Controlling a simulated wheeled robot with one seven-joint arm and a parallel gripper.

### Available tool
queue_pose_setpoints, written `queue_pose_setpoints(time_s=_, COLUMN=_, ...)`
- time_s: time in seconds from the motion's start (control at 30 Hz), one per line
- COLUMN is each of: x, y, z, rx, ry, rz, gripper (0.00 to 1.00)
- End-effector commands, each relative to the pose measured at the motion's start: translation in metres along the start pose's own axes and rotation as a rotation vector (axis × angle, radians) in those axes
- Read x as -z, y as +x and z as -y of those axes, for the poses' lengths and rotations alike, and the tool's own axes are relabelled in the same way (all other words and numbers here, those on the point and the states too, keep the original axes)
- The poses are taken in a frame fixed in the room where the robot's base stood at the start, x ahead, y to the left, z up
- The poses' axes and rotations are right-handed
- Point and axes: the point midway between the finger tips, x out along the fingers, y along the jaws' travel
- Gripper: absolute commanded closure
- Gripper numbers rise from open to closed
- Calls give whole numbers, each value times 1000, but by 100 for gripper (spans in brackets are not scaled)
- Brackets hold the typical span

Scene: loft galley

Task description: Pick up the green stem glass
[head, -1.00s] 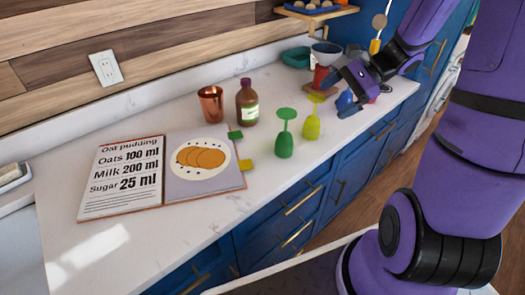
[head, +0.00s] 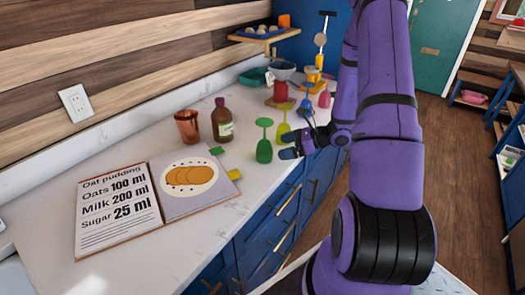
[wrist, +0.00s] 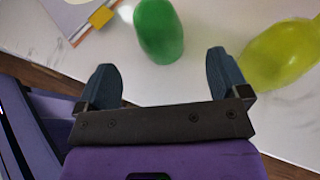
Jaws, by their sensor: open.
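The green stem glass (head: 264,150) stands upside down on the white counter, its bowl down and its round foot up. It also shows in the wrist view (wrist: 158,30), cut off by the top edge. My gripper (head: 291,145) is open and empty, just to the right of the green glass in the head view. In the wrist view its two fingers (wrist: 161,70) are spread apart, and the green glass lies ahead of the gap between them, not touching. A yellow-green stem glass (head: 283,129) stands behind it; in the wrist view it is close beside the right finger.
An open recipe book (head: 187,179) lies left of the green glass. A copper cup (head: 187,127) and a brown bottle (head: 222,124) stand behind. A blue stem glass (head: 306,104) and a red container (head: 280,91) stand farther back. The counter between the book and the green glass is clear.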

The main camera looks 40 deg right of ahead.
Motion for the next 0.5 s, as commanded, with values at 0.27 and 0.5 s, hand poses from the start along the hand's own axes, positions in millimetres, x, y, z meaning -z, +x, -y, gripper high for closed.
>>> queue_pose_setpoints(time_s=0.27, x=1, y=23, z=0, rx=-1, ry=-1, rz=0, gripper=6)
queue_pose_setpoints(time_s=0.5, x=9, y=53, z=-1, rx=-3, ry=-1, rz=0, gripper=6)
